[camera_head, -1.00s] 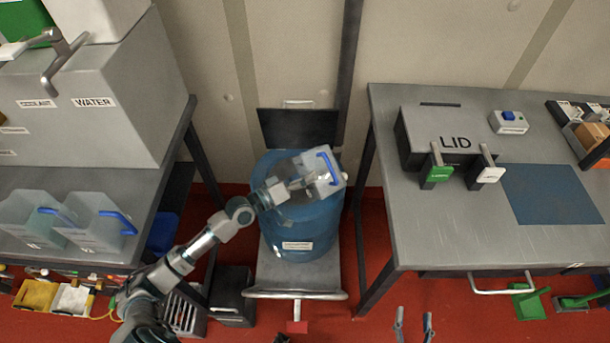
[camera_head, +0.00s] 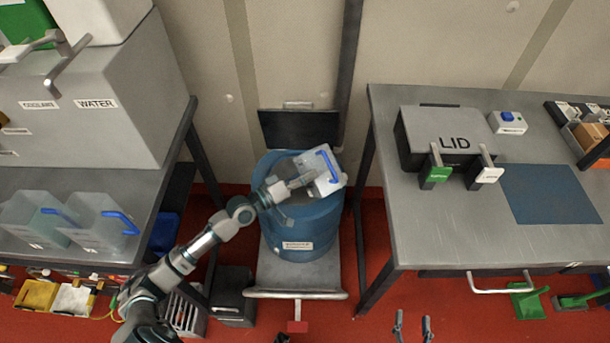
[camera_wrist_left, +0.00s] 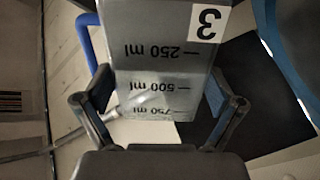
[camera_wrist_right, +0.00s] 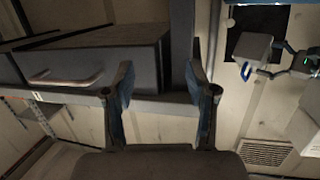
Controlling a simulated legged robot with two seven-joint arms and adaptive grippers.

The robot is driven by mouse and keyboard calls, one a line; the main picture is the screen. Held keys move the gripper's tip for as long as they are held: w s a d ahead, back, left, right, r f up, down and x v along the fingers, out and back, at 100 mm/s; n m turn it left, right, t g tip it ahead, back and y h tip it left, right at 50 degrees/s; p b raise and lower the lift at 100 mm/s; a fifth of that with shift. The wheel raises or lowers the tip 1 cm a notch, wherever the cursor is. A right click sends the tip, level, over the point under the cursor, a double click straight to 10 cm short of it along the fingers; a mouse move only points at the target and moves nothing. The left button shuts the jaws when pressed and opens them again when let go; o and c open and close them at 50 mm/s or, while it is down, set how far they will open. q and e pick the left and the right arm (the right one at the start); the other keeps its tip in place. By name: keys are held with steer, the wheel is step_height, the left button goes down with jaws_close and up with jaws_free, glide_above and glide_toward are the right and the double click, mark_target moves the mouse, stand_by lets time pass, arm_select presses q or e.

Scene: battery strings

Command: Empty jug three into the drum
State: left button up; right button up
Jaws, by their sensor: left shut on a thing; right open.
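Jug three (camera_head: 322,166) is a clear grey jug with a blue handle, held tilted over the blue drum (camera_head: 318,232). In the left wrist view the jug (camera_wrist_left: 165,60) shows a "3" label and millilitre marks, upside down. My left gripper (camera_head: 305,180) is shut on the jug's body, with one finger on each side. The drum stands on a grey platform, and its opening is partly hidden by the jug and my arm.
Two more jugs with blue handles (camera_head: 95,222) stand on the left bench (camera_head: 150,185), below the water tank (camera_head: 125,130). The right bench (camera_head: 440,225) holds a box marked LID (camera_head: 420,125) and a blue mat (camera_head: 550,195).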

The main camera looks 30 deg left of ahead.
arm_select(q)
steer(key=shift+r+n+p, duration=0.35)
steer(key=shift+r+n, duration=0.05)
steer(key=shift+r, duration=0.05)
arm_select(e)
steer(key=shift+s+d+f+g, duration=0.2)
steer(key=shift+s+f+g, duration=0.15)
steer(key=shift+f+g, duration=0.4)
arm_select(q)
steer(key=shift+a+r, duration=0.1)
stand_by(0.5)
steer(key=shift+r+n, duration=0.15)
steer(key=shift+n, duration=0.15)
steer(key=shift+w+a+r+n+p, duration=0.1)
steer(key=shift+r+n+p, duration=0.15)
steer(key=shift+n+p, duration=0.3)
arm_select(e)
steer(key=shift+s+d+f+g+h, duration=0.25)
steer(key=shift+s+f+g, duration=0.3)
steer(key=shift+f+g, duration=0.1)
steer(key=shift+s+d+f+g+h, duration=0.25)
steer(key=shift+s+f+g, duration=0.25)
steer(key=shift+f, duration=0.15)
steer(key=shift+f, duration=0.1)
steer(key=shift+w+r, duration=0.15)
steer(key=shift+r, duration=0.05)
